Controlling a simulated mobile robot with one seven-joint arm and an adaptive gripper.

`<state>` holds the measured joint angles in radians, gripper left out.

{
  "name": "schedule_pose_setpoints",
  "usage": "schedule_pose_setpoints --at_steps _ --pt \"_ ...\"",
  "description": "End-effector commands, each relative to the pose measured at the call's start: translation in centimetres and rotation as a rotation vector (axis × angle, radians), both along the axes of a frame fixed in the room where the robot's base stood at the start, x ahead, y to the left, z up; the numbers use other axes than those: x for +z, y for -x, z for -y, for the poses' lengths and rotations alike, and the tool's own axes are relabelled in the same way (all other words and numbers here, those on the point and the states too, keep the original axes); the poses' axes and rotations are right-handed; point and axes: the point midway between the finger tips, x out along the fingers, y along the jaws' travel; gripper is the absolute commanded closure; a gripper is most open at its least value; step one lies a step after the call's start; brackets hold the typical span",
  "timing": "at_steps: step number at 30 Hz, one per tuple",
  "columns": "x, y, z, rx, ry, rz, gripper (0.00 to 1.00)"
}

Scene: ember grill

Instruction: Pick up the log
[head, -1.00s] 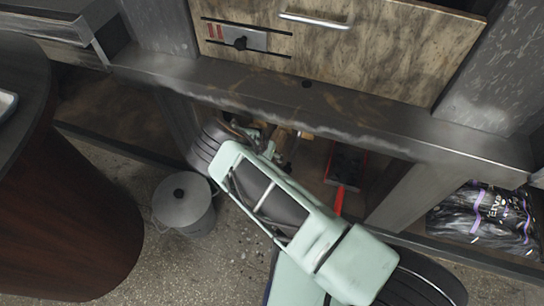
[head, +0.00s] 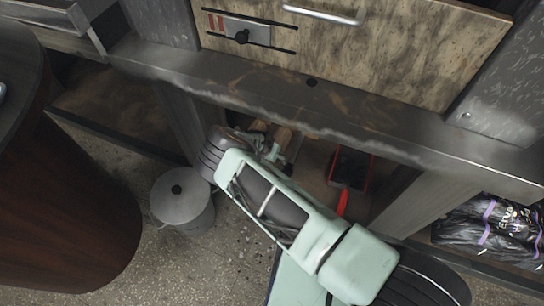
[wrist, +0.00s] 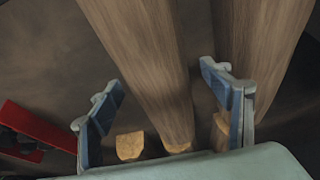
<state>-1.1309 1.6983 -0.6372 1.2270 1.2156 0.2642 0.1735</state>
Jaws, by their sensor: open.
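Several wooden logs lie in the open space under the counter; their pale brown ends show in the head view (head: 283,137). In the wrist view one long log (wrist: 150,60) runs between the two fingers, with its pale cut end near the palm. My gripper (wrist: 162,80) is open around it, with a visible gap on both sides. A second log (wrist: 262,45) lies to the right, partly behind the right finger. Another pale log end (wrist: 130,146) shows beside the left finger. In the head view my wrist hides much of my gripper (head: 268,143).
A red-handled shovel (head: 343,203) with a dark pan lies right of the logs. The counter ledge (head: 250,88) runs low above my gripper. A lidded grey bucket (head: 180,197) stands on the floor to the left. A black bag (head: 490,225) sits at the right.

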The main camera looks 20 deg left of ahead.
Motion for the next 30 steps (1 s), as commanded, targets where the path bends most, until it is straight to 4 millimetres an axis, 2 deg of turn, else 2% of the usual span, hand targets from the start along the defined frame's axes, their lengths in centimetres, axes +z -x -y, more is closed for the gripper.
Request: schedule_pose_setpoints --at_steps 15,30 --pt "-0.37 -0.01 0.02 0.0 0.0 0.0 0.29" --pt "-0.36 -0.01 -0.01 0.0 0.0 0.0 0.84"
